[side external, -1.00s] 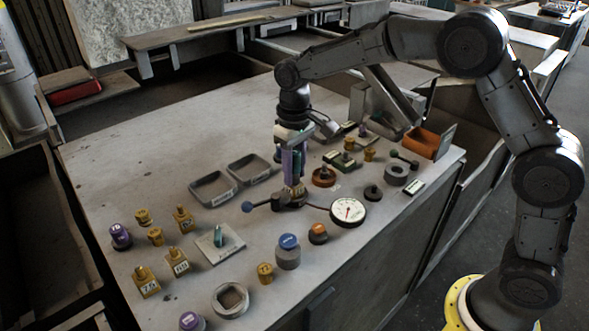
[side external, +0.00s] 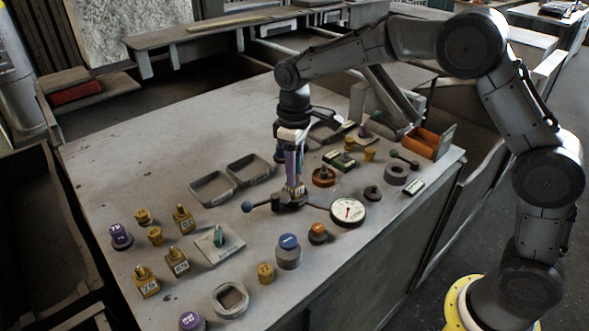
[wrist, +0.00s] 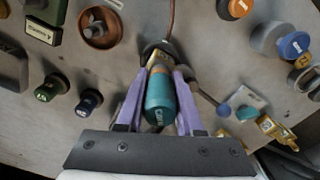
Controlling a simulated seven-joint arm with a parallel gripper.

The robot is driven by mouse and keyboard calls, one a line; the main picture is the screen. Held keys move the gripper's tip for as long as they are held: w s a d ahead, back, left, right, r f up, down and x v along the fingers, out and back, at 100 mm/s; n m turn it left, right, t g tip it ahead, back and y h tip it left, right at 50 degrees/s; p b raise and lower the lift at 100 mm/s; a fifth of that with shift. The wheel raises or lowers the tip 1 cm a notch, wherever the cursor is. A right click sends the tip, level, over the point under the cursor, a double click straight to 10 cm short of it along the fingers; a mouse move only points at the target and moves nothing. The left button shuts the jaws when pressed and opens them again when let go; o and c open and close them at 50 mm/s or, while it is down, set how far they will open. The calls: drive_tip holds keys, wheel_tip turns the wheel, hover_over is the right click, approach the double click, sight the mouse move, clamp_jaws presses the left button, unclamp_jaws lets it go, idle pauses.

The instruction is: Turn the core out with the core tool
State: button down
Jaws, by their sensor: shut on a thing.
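My gripper (wrist: 156,95) points down with its purple fingers shut on a teal-handled tool (wrist: 161,103), likely the core tool. In the side view my gripper (side external: 296,180) stands upright over a small dark fixture (side external: 290,201) on the bench. The tool's lower end is at a brass-coloured part (wrist: 158,60) in the fixture. Whether the tip is seated inside it is hidden. A side lever with a blue knob (side external: 247,206) sticks out from the fixture. A round white dial gauge (side external: 348,211) lies beside it, joined by a thin line. The core itself cannot be made out.
Two empty grey trays (side external: 213,188) lie behind left. Labelled brass pieces (side external: 145,281) and a plate with a teal knob (side external: 220,238) are front left. A blue-capped cylinder (side external: 288,252) stands in front. An orange bin (side external: 423,142) is at right.

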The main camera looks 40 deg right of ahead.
drive_tip(key=shift+r, duration=0.1)
drive_tip(key=shift+r, duration=3.45)
drive_tip(key=shift+f, duration=0.1)
